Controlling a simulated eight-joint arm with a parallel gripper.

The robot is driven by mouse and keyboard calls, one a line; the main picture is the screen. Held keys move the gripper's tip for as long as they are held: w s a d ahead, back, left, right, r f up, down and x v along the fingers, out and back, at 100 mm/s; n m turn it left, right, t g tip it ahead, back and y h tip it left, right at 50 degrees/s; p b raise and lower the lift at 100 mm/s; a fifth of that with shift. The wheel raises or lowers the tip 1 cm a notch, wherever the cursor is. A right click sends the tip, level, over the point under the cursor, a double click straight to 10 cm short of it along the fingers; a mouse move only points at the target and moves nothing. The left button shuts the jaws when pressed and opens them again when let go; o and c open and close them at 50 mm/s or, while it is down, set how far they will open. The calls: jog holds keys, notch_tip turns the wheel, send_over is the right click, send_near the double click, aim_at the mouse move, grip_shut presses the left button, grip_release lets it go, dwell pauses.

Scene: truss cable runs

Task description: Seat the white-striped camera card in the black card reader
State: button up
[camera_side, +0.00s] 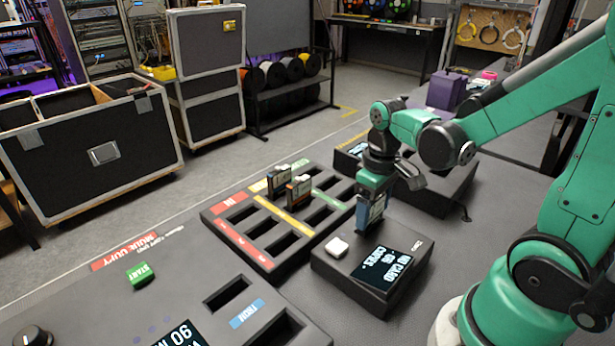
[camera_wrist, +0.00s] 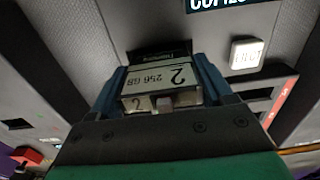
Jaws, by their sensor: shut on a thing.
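The black card reader (camera_side: 350,275) sits on the dark table in the side view, with a lit screen reading about no card and a white button. My gripper (camera_side: 370,218) points down over its rear part, shut on a camera card. In the wrist view my gripper (camera_wrist: 160,92) has blue fingers on both sides of the card (camera_wrist: 158,77), which has a pale label marked 2 and 256 GB. The card's far end is by a dark opening; I cannot tell whether it is inside. The fingers hide most of the card in the side view.
A black slotted tray (camera_side: 262,262) with red, yellow and green strips lies left of the reader; cards stand upright in it, one with orange (camera_side: 299,196). A console with a green START button (camera_side: 140,273) is front left. Another black device (camera_side: 440,190) stands behind the reader.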

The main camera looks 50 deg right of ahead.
jog(key=shift+f, duration=0.35)
dwell(0.5)
jog(key=o, duration=1.2)
jog(key=shift+r, duration=3.8)
